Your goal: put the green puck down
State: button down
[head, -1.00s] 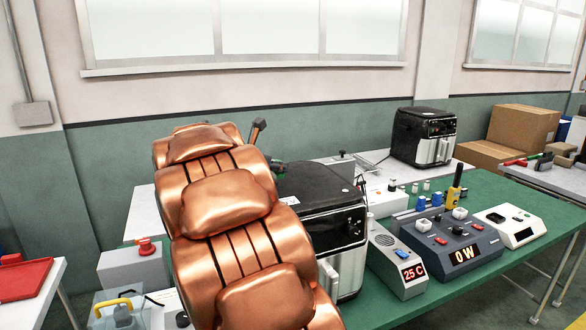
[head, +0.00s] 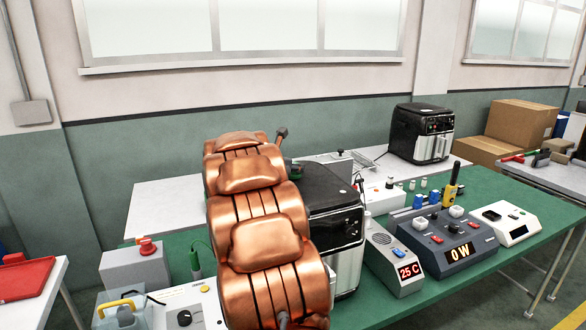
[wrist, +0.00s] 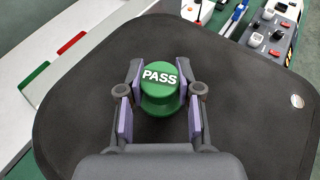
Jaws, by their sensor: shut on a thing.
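The green puck (wrist: 159,98) with white "PASS" lettering shows in the wrist view. My gripper (wrist: 159,80) is shut on it, with one finger pad on its left side and one on its right. The puck is over the black top of a fryer (wrist: 75,100); I cannot tell whether it touches that top. In the head view my copper-coloured arm covers part of the black and silver fryer (head: 338,215) and most of my gripper.
A white surface with a green mark (wrist: 35,74) and a red mark (wrist: 71,43) lies beyond the fryer. A temperature box (head: 400,262) and a power panel (head: 446,240) stand to its right. A second fryer (head: 421,132) stands at the back.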

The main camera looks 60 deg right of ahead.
jog(key=shift+f, duration=0.2)
jog(key=shift+f, duration=0.15)
jog(key=c, duration=0.8)
grip_release()
jog(key=shift+a+r, duration=0.1)
jog(key=shift+r, duration=0.1)
jog(key=b+v, duration=0.1)
jog(key=v, duration=1.1)
jog(key=shift+b, duration=0.4)
jog(key=shift+f, duration=0.1)
